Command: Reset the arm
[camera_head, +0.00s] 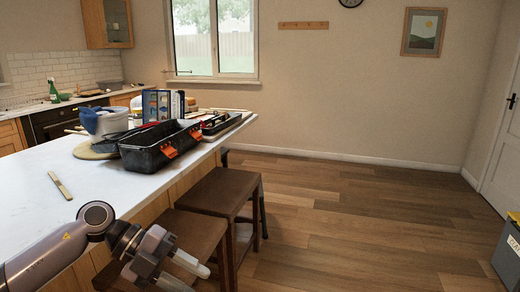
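My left arm comes in from the lower left. Its gripper (193,279) is over the floor and the stools, off the front right edge of the table (62,221). The two pale fingers stand apart with a gap between them, and nothing shows between them. The lower finger is partly cut by the bottom edge of the view. My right arm and gripper are not in view.
A black toolbox (147,158) with orange latches, a pale bucket (113,121) and a flat wooden-handled tool (60,186) are on the table. Brown stools (222,191) stand along its right side. The wooden floor (370,215) farther right is clear up to a grey bin (509,255).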

